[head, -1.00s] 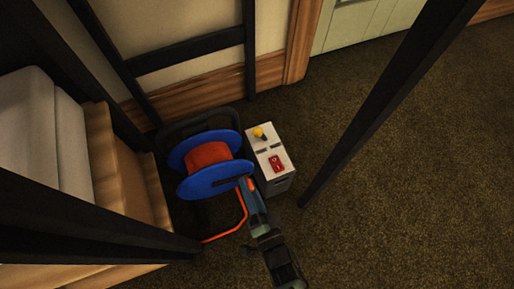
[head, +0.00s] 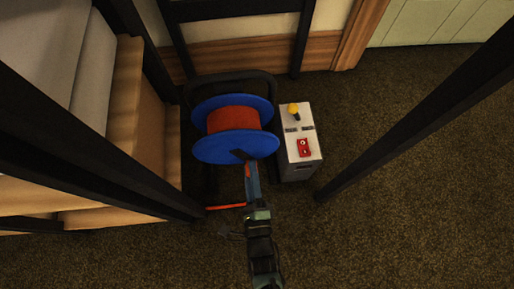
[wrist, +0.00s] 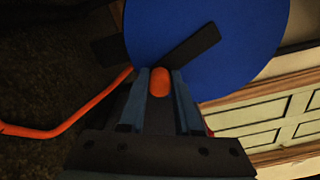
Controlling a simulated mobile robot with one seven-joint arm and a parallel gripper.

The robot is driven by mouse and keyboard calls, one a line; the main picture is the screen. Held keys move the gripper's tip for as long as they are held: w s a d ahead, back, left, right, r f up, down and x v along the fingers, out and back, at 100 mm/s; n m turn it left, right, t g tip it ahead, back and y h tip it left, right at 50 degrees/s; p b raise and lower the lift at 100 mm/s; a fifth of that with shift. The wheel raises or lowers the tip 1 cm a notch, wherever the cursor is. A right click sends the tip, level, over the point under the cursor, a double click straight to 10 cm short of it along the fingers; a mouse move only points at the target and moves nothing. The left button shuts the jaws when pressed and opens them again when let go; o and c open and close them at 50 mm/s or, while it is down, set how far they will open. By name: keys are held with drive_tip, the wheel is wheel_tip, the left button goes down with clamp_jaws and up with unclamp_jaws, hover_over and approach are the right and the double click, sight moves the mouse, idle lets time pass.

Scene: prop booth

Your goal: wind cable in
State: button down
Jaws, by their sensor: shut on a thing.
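The cable reel has two blue flanges (head: 235,148) with orange cable (head: 232,120) wound between them. It sits in a black tube frame (head: 230,77) on the carpet. A dark crank arm (wrist: 193,46) crosses the near flange, and its orange knob (wrist: 160,83) lies between my fingertips in the wrist view. My gripper (head: 247,168) is shut on that knob at the near side of the reel. A loose length of orange cable (wrist: 75,122) lies to the left in the wrist view, and part of it shows on the floor in the head view (head: 226,206).
A white control box (head: 299,150) with a yellow knob (head: 294,111) and a red switch (head: 305,147) stands just right of the reel. Wooden steps (head: 125,130) and black posts (head: 420,110) flank the space. Open carpet (head: 410,220) lies to the right.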

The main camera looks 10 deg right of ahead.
drive_tip(key=shift+a+f+m+b, duration=0.15)
drive_tip(key=shift+a+m+b, duration=0.15)
drive_tip(key=shift+a+m, duration=0.4)
drive_tip(key=shift+a+f+m+b, duration=0.15)
drive_tip(key=shift+a+m+b, duration=0.15)
drive_tip(key=shift+m, duration=0.7)
drive_tip(key=shift+a, duration=0.1)
drive_tip(key=c, duration=0.6)
unclamp_jaws()
drive_tip(key=shift+s, duration=0.15)
drive_tip(key=s+p, duration=0.4)
drive_tip(key=s, duration=0.8)
drive_tip(key=shift+s, duration=0.4)
drive_tip(key=shift+r, duration=0.1)
